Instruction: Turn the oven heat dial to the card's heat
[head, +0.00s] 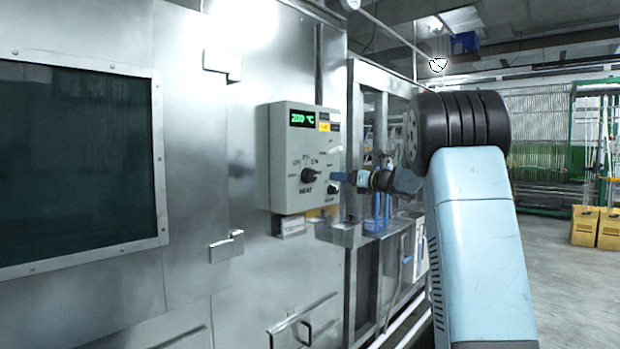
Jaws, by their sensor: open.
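The oven heat dial (310,175) is a dark knob on the grey control box (283,160), with printed marks around it and the word HEAT below. The box is fixed to the steel oven front. A green display (302,119) at the top of the box appears to read about 200 °C; its last digit is unclear. My gripper (338,178) is open, small in view, just right of the dial. I cannot tell whether its fingers touch the knob. I cannot make out a heat card.
A dark oven window (75,165) is on the left. Below the box is a door handle (303,332). Beyond my arm stand a steel frame (357,130) and blue items. Yellow bins (597,228) stand at the far right, with open floor in front.

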